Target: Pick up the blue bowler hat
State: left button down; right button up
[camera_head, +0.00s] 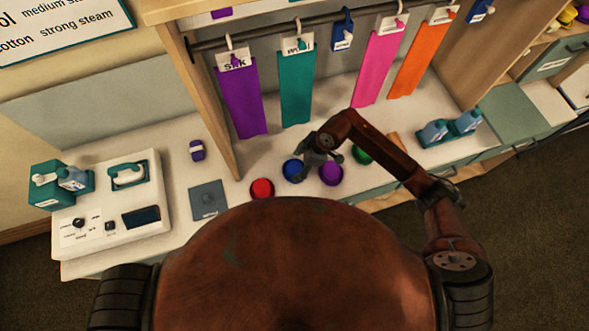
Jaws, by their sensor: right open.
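The blue bowler hat (291,168) shows as a small blue rounded thing on the white counter, in a row with other coloured ones. My right gripper (318,168) is open, above the counter at the right side of the blue hat, between it and the purple hat (331,174). One finger covers part of the blue hat, and I cannot tell whether it touches. My left gripper is out of view.
A red hat (262,188) lies left of the blue one, and a green hat (362,155) lies to the right. Coloured cloth strips hang from a rail behind, with a purple strip (240,100) at the left. A grey square pad (208,200) lies further left.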

aim_at(294, 170)
jog(key=shift+x, duration=1.5)
jog(key=shift+c, duration=0.2)
jog(key=c, duration=0.9)
jog(key=shift+c, duration=0.2)
jog(key=shift+r, duration=0.1)
